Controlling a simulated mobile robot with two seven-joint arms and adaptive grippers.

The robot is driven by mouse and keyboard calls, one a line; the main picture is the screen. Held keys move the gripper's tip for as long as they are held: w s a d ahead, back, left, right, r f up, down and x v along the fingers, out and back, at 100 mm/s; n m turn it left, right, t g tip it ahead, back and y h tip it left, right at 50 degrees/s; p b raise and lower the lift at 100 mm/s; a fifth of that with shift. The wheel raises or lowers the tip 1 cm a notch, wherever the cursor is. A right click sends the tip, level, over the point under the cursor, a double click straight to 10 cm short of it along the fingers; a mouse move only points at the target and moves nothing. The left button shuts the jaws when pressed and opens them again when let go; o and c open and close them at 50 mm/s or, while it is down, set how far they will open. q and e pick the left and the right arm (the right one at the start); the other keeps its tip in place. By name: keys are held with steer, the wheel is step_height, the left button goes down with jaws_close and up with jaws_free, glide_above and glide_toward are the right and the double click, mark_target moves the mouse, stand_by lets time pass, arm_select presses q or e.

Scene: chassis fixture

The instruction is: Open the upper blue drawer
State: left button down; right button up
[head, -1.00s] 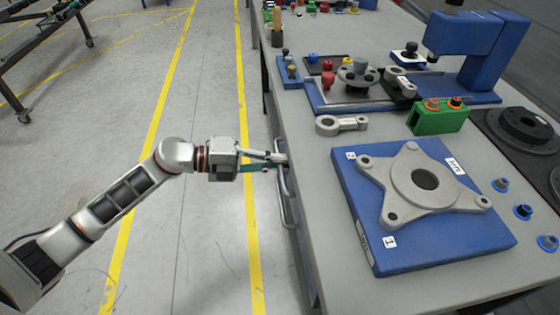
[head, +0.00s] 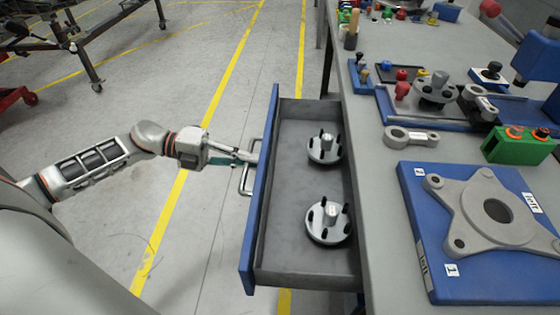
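The upper blue drawer (head: 261,195) stands pulled out from the left side of the workbench, its blue front facing left. Its grey inside holds two round metal flanged parts, a far one (head: 324,148) and a near one (head: 328,222), each with dark pegs. A metal bar handle (head: 248,176) sits on the drawer front. My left gripper (head: 250,157) is at the upper end of this handle, its fingers reaching to the bar and seeming closed around it. The exact finger contact is small and partly hidden. My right gripper is not in view.
The grey workbench (head: 385,271) carries a blue fixture plate (head: 429,270) with a grey star-shaped bracket (head: 487,210), a grey link part (head: 411,136) and a green block (head: 518,146). The floor left of the drawer is clear. A dark wheeled frame (head: 84,59) stands far left.

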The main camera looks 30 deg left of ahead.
arm_select(q)
steer(key=f+v, duration=0.2)
steer(key=v, duration=0.8)
steer(key=shift+s+a, duration=0.2)
steer(key=shift+a, duration=0.25)
steer(key=c, duration=2.4)
jaws_free()
steer(key=shift+c, duration=0.2)
steer(key=shift+a, duration=0.15)
steer(key=v, duration=1.1)
steer(key=shift+s+a, duration=0.2)
steer(key=shift+a, duration=0.1)
